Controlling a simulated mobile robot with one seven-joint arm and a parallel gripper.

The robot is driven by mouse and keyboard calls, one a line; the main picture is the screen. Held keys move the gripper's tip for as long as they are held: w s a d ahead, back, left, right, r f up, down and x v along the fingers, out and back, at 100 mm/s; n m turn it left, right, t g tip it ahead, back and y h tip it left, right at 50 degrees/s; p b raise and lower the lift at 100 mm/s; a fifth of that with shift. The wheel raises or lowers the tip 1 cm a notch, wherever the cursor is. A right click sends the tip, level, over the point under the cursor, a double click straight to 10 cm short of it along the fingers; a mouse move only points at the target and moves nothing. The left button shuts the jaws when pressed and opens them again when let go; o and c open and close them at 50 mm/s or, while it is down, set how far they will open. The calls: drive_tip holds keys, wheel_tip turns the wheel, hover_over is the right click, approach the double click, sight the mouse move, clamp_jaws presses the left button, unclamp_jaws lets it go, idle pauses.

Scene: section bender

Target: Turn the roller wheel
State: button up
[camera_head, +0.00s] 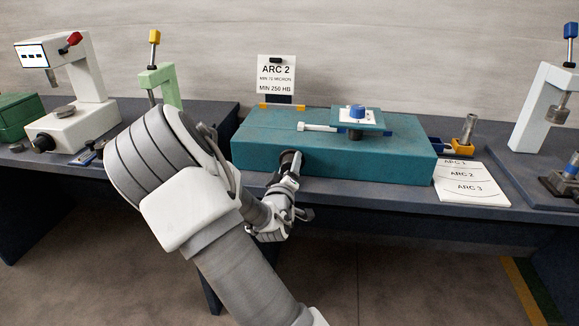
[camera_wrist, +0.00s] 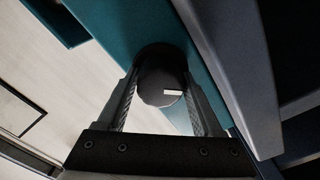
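A black round knob with a short white mark, which I take to be the roller wheel (camera_wrist: 160,85), sticks out from the front of the teal machine body (camera_head: 335,165). In the wrist view it sits between my two fingertips, one on each side. My gripper (camera_head: 288,165) reaches up to the machine's front face from below. The fingers (camera_wrist: 161,75) stand apart by about the knob's width; whether they press on it or leave a small gap is not clear. In the head view my gripper hides most of the knob.
On the machine's top are a blue knob (camera_head: 357,111) on a plate and a white-ended rod (camera_head: 317,127). An "ARC 2" sign (camera_head: 276,72) stands behind. A paper list (camera_head: 470,184) lies to the right. White and green bench devices stand left, another white one (camera_head: 545,108) right.

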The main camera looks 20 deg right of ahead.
drive_tip(key=o, duration=0.3)
drive_tip(key=p+v, duration=1)
drive_tip(key=v, duration=0.7)
drive_tip(key=shift+a, duration=0.2)
drive_tip(key=shift+s, duration=0.15)
